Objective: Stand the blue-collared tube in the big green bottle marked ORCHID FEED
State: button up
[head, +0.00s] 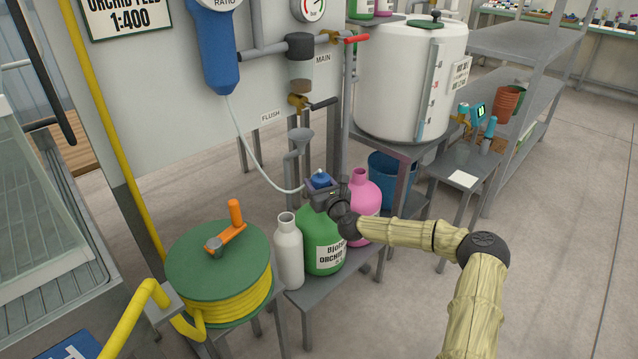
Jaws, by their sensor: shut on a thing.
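The big green bottle (319,256) stands on a low grey bench, with a white label on which ORCHID can be read in part. My gripper (321,190) is above the bottle and shut on the tube's blue collar (320,179). The pale tube (262,167) runs from the blue dosing unit (218,50) down in a curve to the gripper. The bottle's mouth and the tube's lower end are hidden behind the gripper, so I cannot tell whether the tube is inside.
A white bottle (288,252) stands close left of the green one, and a pink bottle (364,199) close behind right. A yellow hose reel (222,268) is at left. Open floor (560,230) lies at right.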

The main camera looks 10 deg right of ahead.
jog(key=shift+f+b, duration=0.65)
jog(key=shift+f, duration=0.2)
jog(key=o, duration=1.1)
jog(key=shift+c, duration=0.2)
jog(key=p+v, duration=0.4)
jog(key=v, duration=1.3)
jog(key=shift+s, duration=0.2)
jog(key=shift+d, duration=0.1)
